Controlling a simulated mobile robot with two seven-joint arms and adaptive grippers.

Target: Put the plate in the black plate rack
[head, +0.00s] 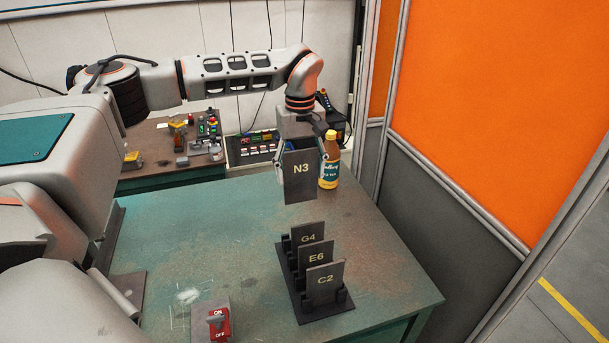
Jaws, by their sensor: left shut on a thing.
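The dark grey plate marked N3 (300,183) hangs upright from my left gripper (302,150), which is shut on its upper part. The plate is in the air above and behind the black plate rack (326,311), apart from it. The rack stands on the green table and holds plates marked G4 (308,237), E6 (316,258) and C2 (325,280), all upright in a row. The rack's far end, behind G4, is partly hidden. My right gripper is not in view.
A red ON/OFF switch box (212,323) is at the front left. The green table (215,240) is clear left of the rack. An orange-and-grey partition (480,110) rises at the right.

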